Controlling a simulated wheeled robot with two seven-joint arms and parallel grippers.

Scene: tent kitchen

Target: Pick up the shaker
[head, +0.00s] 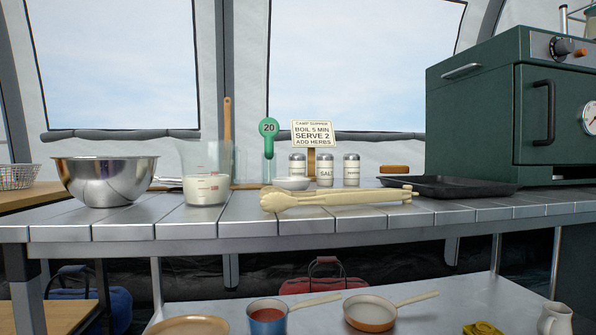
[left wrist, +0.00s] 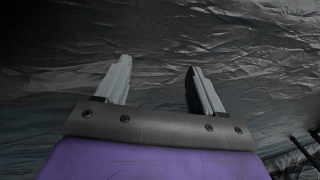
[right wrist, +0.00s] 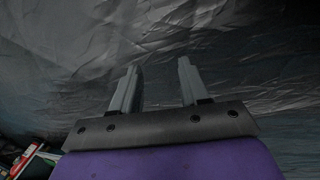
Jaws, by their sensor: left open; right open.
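Three small cream shakers with grey metal tops stand upright in a row on the slatted metal table, behind the tongs. The left shaker (head: 297,165) is partly hidden by a small white bowl. The middle shaker (head: 324,170) reads "SALT". The right shaker (head: 351,170) has a label too small to read surely. My left gripper (left wrist: 157,80) is open and empty in the left wrist view. My right gripper (right wrist: 158,82) is open and empty in the right wrist view.
Cream tongs (head: 335,198) lie across the table's front. A measuring jug (head: 206,185) and steel bowl (head: 105,180) stand left; a black tray (head: 450,187) and green oven (head: 500,115) stand right. A sign (head: 312,133) rises behind the shakers. Pans (head: 370,312) sit on the lower shelf.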

